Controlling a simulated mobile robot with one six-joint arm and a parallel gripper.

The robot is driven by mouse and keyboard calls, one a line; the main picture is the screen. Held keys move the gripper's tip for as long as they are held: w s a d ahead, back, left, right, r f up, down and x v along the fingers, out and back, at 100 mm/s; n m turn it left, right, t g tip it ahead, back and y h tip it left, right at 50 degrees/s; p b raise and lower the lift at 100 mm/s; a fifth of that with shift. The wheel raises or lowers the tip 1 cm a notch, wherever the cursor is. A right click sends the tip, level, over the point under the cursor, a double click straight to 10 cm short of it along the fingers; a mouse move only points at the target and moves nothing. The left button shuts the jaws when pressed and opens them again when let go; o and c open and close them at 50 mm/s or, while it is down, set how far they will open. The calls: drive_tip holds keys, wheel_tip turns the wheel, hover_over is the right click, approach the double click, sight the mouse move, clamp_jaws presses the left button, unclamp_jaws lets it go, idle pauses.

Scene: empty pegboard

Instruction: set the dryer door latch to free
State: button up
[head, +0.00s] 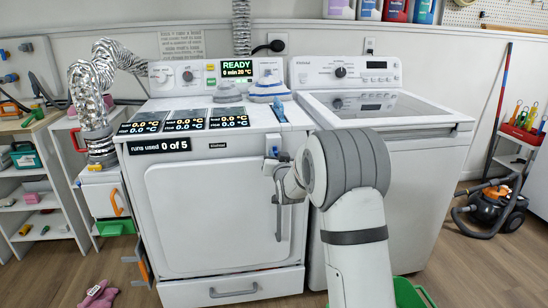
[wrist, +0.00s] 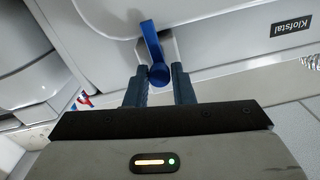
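The white dryer (head: 160,215) stands in the middle of the head view with its door (head: 205,210) flush against the front. In the wrist view the blue latch lever (wrist: 152,42) rises from a round blue hub (wrist: 159,73) on a pale plate, leaning slightly left at its top. My gripper (wrist: 159,88) has its two dark fingers apart, one on each side of the hub. I cannot tell whether they touch it.
A white washer (head: 425,130) stands right of the dryer. A door handle (head: 279,212) is just below my gripper. A display (head: 237,69) reads READY, and a sign (head: 160,146) reads runs used 0 of 5. A green bin (head: 405,292) is on the floor.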

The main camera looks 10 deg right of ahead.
clamp_jaws()
drive_tip(key=shift+r, duration=2)
drive_tip(key=shift+o, duration=2.3)
unclamp_jaws()
drive_tip(key=s, duration=0.7)
drive_tip(key=shift+s+p, duration=0.4)
